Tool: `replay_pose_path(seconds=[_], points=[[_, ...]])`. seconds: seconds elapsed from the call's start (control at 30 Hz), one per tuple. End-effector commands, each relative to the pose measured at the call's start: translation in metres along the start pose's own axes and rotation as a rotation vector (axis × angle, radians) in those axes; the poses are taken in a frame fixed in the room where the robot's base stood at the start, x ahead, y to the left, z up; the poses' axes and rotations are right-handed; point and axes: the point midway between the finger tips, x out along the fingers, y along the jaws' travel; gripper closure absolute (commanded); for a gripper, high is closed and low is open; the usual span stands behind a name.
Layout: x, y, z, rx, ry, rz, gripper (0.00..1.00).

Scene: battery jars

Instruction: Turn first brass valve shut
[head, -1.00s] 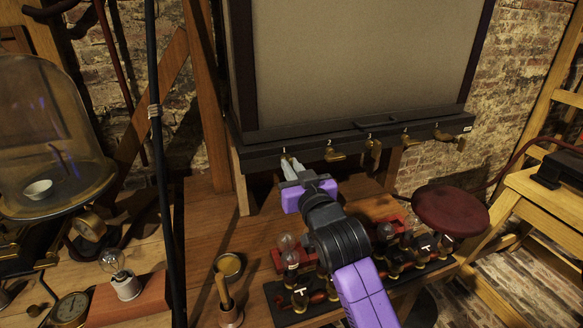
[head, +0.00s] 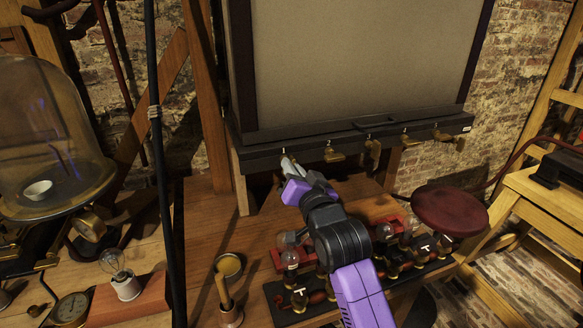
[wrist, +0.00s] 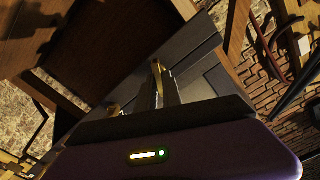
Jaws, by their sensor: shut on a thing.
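A row of brass valves lines the front of the dark ledge (head: 300,148) under the large pale panel. My gripper (head: 287,164) is at the left end of this row, shut on the first brass valve, which its fingers mostly hide in the head view. In the wrist view brass of the first valve (wrist: 156,68) shows at the tips of my gripper (wrist: 159,82). The valve's exact angle cannot be told. The second brass valve (head: 334,156) hangs just to the right, clear of the fingers.
More brass valves (head: 373,152) continue along the ledge to the right. Below my arm stand a dark board with bulbs and red blocks (head: 395,268) and a brass cup (head: 229,265). A round red stool (head: 449,210) is at right, a glass dome (head: 50,130) at left.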

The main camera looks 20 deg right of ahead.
Motion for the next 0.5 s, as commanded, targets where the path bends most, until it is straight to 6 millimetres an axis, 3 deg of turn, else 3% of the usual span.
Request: replay_pose_path(seconds=[0.5], points=[[0.0000,0.0022,0.0013,0.490,-0.001,0.001,1.00]])
